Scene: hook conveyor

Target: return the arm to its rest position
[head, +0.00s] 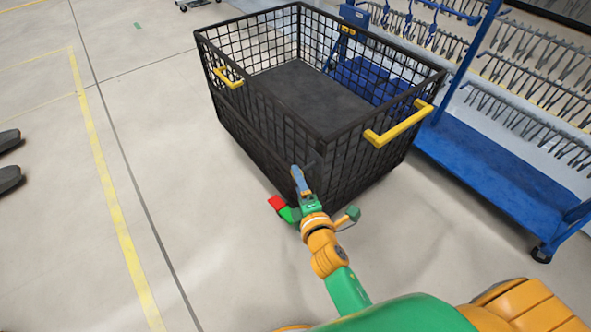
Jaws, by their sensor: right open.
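My right arm reaches forward from the bottom of the head view. Its right gripper (300,182) is open, with nothing seen between its fingers. It shows in front of the near corner of a black wire-mesh cart (270,140); I cannot tell whether it touches the mesh. My left gripper is out of view.
The cart has yellow handles (398,124) and a bare dark floor inside. A blue wheeled rack (500,175) with rows of metal hooks stands to its right. Two dark rounded shapes (9,178) show at the left edge. The floor left of the cart is clear.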

